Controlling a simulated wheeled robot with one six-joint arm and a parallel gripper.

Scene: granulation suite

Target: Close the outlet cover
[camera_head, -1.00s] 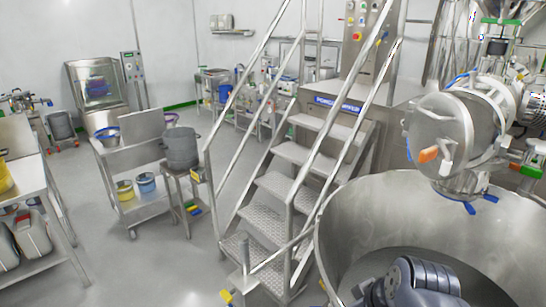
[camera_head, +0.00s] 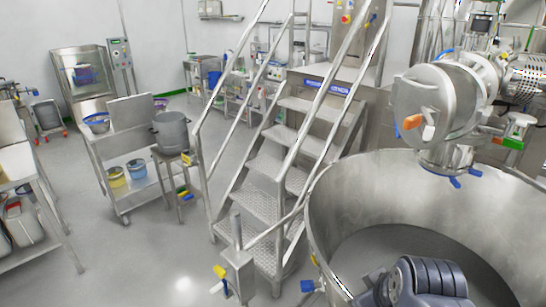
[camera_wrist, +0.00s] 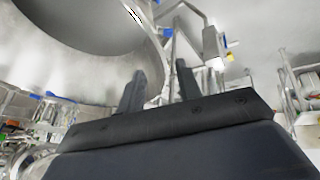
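The round steel outlet cover (camera_head: 418,106) is at the upper right in the head view, at the end of a horizontal steel housing (camera_head: 484,80). An orange handle (camera_head: 412,122) and a white one (camera_head: 428,132) are on it. I cannot tell whether it sits flush or stands slightly off the housing. In the wrist view my gripper (camera_wrist: 160,85) shows two dark fingers apart with nothing between them. The cover is not recognisable there. In the head view my dark arm is at the bottom right, below and well apart from the cover; the fingertips are not visible.
A large open steel bowl (camera_head: 335,205) stands below the cover, close to my arm. Its rim also shows in the wrist view (camera_wrist: 110,100). Steel stairs with handrails (camera_head: 270,205) stand left of it. A trolley (camera_head: 128,165) with pots is further left.

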